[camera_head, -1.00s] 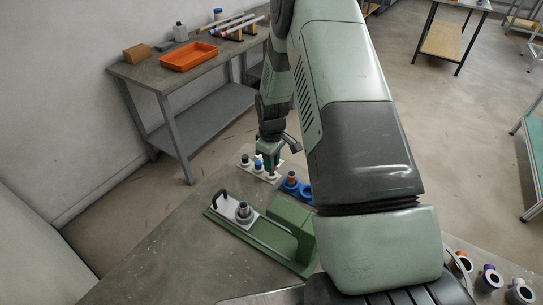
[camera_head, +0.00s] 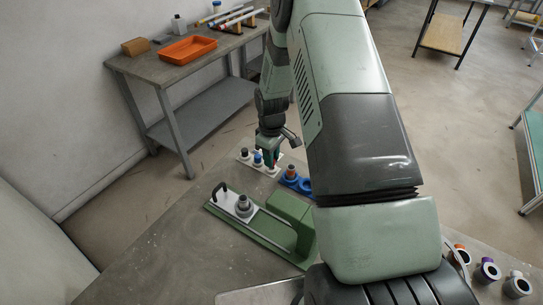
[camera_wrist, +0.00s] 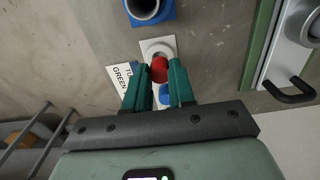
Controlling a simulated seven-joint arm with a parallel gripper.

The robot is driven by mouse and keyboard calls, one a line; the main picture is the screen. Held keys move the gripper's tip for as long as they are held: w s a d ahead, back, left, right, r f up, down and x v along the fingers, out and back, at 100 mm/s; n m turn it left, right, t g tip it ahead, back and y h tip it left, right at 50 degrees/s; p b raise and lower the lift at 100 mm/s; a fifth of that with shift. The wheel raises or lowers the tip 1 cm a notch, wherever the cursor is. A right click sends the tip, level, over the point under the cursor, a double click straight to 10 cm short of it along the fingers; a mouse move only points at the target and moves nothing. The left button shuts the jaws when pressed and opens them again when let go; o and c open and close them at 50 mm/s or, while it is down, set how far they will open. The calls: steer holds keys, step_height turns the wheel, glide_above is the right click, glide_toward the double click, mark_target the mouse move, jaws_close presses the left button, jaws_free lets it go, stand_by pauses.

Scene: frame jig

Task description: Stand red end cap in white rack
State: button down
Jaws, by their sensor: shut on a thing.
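The red end cap (camera_wrist: 159,70) is between my gripper's green fingertips (camera_wrist: 160,66) in the wrist view. My gripper is shut on it. The white rack (camera_wrist: 170,42) is directly below, with an empty-looking round seat just beyond the cap. A blue cap (camera_wrist: 166,97) stands on the rack on the near side, partly hidden between the fingers. In the head view my gripper (camera_head: 271,160) is at the right end of the white rack (camera_head: 262,170), where white and blue caps stand. Whether the red cap touches the rack is hidden.
A green fixture (camera_head: 265,232) with a grey plate and black handle stands in front. A printed card (camera_wrist: 121,76) lies beside the rack. Several ringed parts (camera_head: 487,271) stand at the lower right.

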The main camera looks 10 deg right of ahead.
steer(key=shift+f, duration=0.2)
steer(key=shift+f, duration=0.5)
stand_by(0.4)
steer(key=c, duration=0.7)
jaws_free()
steer(key=shift+r, duration=0.75)
steer(key=shift+r, duration=0.1)
steer(key=shift+r, duration=3.4)
